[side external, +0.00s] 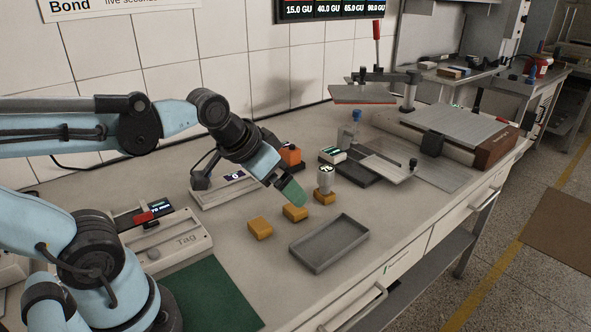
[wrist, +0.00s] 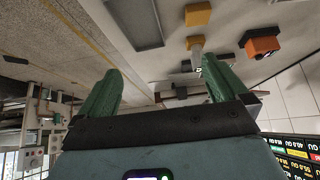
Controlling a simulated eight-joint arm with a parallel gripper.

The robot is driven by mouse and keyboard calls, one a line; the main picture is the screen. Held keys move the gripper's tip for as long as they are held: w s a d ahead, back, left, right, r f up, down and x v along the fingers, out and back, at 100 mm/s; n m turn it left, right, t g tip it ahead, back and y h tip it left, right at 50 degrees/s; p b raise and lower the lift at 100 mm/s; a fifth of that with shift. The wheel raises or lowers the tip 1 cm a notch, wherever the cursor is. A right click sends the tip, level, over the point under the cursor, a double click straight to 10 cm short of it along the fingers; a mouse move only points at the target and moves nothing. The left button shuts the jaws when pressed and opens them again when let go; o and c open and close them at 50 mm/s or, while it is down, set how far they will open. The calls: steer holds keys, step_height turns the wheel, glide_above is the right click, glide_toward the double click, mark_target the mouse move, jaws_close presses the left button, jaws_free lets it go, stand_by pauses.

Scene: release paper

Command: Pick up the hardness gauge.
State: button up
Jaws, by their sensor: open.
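What looks like the hardness gauge (side external: 326,177) is a small pale cylinder with a dark display band near its top. It stands upright on an orange block (side external: 325,196) in the side view. In the wrist view a pale shape that seems to be the same gauge (wrist: 197,56) shows beyond the right-hand finger, partly hidden by it. My gripper (side external: 292,194) has green fingers and points down at a tilt, left of the gauge and above another orange block (side external: 295,213). In the wrist view my gripper (wrist: 162,70) is open, with nothing between its fingers.
A shallow grey tray (side external: 329,243) lies at the front of the bench. A third orange block (side external: 260,228) sits to the left. An orange-and-black device (side external: 290,155) stands behind my gripper. A flat plate fixture (side external: 388,168) lies right of the gauge. A green mat (side external: 212,300) lies front left.

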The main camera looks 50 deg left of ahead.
steer(key=shift+s+d+f, duration=0.25)
steer(key=shift+s+f, duration=0.3)
steer(key=shift+f, duration=0.1)
steer(key=shift+s+d+f, duration=0.1)
steer(key=shift+s+f, duration=0.1)
steer(key=shift+f, duration=0.05)
steer(key=shift+c, duration=0.8)
steer(key=shift+f, duration=0.1)
steer(key=c, duration=0.3)
